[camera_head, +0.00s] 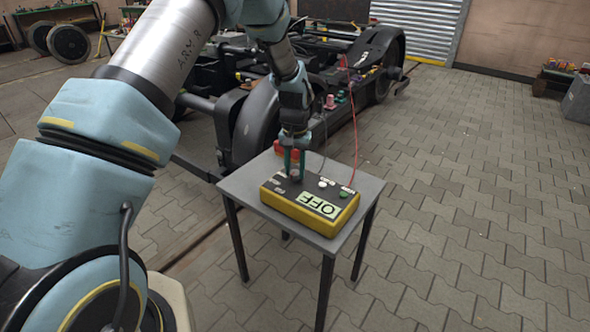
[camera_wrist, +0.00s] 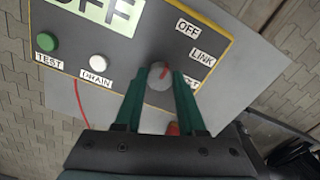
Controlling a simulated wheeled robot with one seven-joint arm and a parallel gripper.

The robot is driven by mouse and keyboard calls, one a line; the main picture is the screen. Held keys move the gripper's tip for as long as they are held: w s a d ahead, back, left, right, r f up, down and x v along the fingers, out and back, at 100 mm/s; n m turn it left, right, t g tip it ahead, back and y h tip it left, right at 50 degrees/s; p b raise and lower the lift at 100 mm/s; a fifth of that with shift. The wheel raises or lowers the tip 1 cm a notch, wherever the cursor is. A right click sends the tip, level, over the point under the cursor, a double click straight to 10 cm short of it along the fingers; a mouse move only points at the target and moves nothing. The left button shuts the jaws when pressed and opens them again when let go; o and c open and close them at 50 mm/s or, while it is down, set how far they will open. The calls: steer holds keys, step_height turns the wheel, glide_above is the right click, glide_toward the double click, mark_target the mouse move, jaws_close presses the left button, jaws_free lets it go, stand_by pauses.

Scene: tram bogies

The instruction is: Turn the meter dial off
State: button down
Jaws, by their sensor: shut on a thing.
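The yellow and dark meter (camera_head: 312,208) lies on a small grey table, and its display (camera_head: 319,204) reads OFF. Its round grey dial (camera_wrist: 157,76) sits between the two green fingers of my gripper (camera_head: 294,173), which is shut on it from both sides. A red mark on the dial points to the upper right in the wrist view. The OFF label (camera_wrist: 188,28) and LINK label (camera_wrist: 202,56) are on that side; a third label is partly hidden by a finger. A green TEST button (camera_wrist: 47,43) and a white DRAIN button (camera_wrist: 97,62) are beside the dial.
The grey table (camera_head: 247,190) stands on paving with bare room at right. A red cable (camera_head: 355,125) runs from the meter towards the dark bogie (camera_head: 372,65) behind. A red object (camera_wrist: 173,129) shows between my fingers on the table.

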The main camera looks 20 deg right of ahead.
mark_target(295, 172)
steer(key=shift+n, duration=0.3)
steer(key=c, duration=0.5)
jaws_free()
step_height(295, 172, up, 11)
steer(key=b, duration=0.1)
steer(key=shift+f, duration=0.1)
stand_by(0.5)
